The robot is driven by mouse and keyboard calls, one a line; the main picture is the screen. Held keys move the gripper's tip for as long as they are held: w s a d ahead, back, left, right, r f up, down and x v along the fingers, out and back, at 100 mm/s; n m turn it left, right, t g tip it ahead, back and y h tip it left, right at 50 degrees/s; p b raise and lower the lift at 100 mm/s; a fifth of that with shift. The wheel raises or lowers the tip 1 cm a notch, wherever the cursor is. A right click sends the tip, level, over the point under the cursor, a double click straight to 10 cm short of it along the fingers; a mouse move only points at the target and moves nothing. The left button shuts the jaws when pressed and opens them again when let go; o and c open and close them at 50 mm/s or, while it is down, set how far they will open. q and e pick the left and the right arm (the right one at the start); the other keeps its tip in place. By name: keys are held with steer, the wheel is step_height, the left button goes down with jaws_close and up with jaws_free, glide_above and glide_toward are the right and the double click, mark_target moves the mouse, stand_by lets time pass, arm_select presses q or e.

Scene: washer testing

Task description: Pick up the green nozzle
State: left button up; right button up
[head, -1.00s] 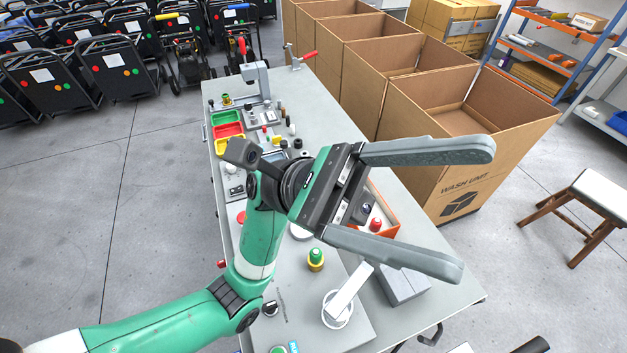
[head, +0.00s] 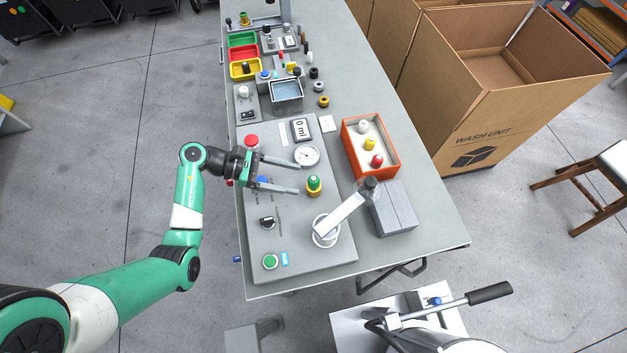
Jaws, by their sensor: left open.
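The green nozzle (head: 314,181) stands upright on a yellow base on the grey test panel (head: 290,245), near the table's middle. My left gripper (head: 298,176) is open and empty. Its two fingers point right toward the nozzle, with the tips just left of it in the picture. I cannot tell the height of the fingers above the panel. The nozzle is not between the fingers. My right gripper is not in view.
A round gauge (head: 307,155) lies close to the upper finger. A white lever arm (head: 340,217) stands below right of the nozzle. An orange tray (head: 346,137) holds white, yellow and red nozzles. A grey block (head: 393,210) lies to the right.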

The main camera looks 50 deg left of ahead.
mark_target(314, 181)
arm_select(q)
steer(key=b+x, duration=0.1)
steer(key=x, duration=0.6)
steer(key=shift+w+a, duration=0.1)
steer(key=shift+w, duration=0.05)
steer(key=shift+r, duration=0.1)
jaws_close()
